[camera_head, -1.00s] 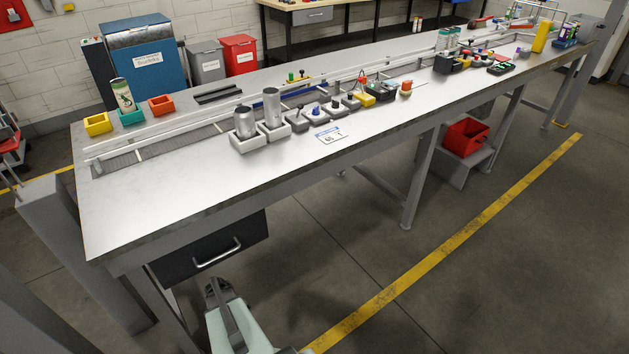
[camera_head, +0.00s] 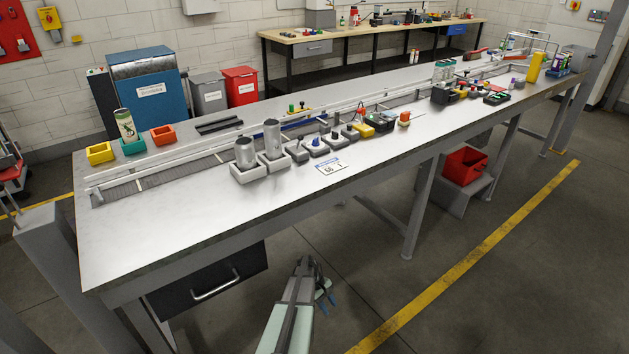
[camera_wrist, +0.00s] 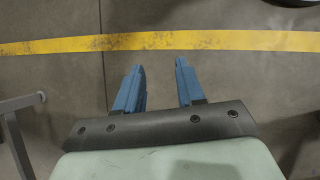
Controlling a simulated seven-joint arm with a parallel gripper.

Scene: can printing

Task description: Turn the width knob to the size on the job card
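The job card (camera_head: 331,167) lies flat on the table near its front edge; I can make out what looks like "60" and more text too small to be sure of. Behind it is a row of small control boxes, one with a blue knob (camera_head: 316,142) and another with a dark knob (camera_head: 335,136). I cannot tell which one is the width knob or read its setting. My gripper (camera_head: 328,297) is in front of the table, low over the floor and well away from the knobs. In the wrist view its two blue fingers (camera_wrist: 160,88) are apart with only floor between them.
Rails of a conveyor (camera_head: 140,177) run behind. More boxes (camera_head: 363,129) continue to the right. The table's front edge (camera_head: 230,225) lies between my gripper and the controls. The front-left tabletop is bare.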

